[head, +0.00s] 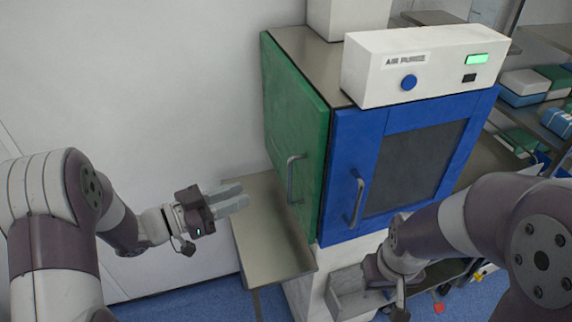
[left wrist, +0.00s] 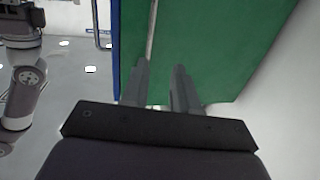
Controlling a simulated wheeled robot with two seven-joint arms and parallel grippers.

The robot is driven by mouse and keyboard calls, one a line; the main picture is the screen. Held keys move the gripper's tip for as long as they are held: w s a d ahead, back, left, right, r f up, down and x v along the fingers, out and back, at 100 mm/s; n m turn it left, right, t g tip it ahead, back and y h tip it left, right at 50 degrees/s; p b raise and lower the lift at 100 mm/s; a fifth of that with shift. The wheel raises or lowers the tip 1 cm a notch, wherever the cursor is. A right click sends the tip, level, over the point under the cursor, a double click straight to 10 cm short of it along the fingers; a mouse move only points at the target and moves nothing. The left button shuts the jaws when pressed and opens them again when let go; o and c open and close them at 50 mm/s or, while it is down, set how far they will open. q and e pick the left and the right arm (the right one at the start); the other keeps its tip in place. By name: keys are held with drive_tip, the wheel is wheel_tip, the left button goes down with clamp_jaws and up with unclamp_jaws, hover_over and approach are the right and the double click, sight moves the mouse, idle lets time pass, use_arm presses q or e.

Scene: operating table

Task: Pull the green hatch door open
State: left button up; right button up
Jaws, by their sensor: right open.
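The green hatch door (head: 297,135) is on the left side of the white-and-blue cabinet and looks closed. Its grey upright handle (head: 291,180) is near the edge by the blue front. My left gripper (head: 230,197) is open and empty, left of the handle and apart from it, fingers pointing toward the door.
The blue front door (head: 345,150) has its own handle (head: 356,200) and a dark window. A metal side shelf (head: 265,240) juts out below the green door. An AIR PURGE box (head: 420,65) sits on top. A shelf with packs (head: 525,85) stands right. A wall is at left.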

sight(288, 177)
use_arm(q)
drive_tip(key=shift+h, duration=0.4)
drive_tip(key=x, duration=0.4)
drive_tip(key=s+r+p+x, duration=0.1)
drive_tip(key=x, duration=0.3)
drive_tip(key=d+p+x, duration=0.1)
drive_tip(key=x, duration=0.3)
drive_tip(key=shift+s+r, duration=0.2)
drive_tip(key=shift+s, duration=0.05)
drive_tip(key=shift+w+f, duration=0.1)
drive_tip(key=shift+w, duration=0.1)
use_arm(e)
drive_tip(key=r, duration=0.1)
drive_tip(key=s+r, duration=0.1)
drive_tip(key=shift+d+r, duration=0.1)
drive_tip(key=shift+r, duration=0.2)
use_arm(q)
clamp_jaws()
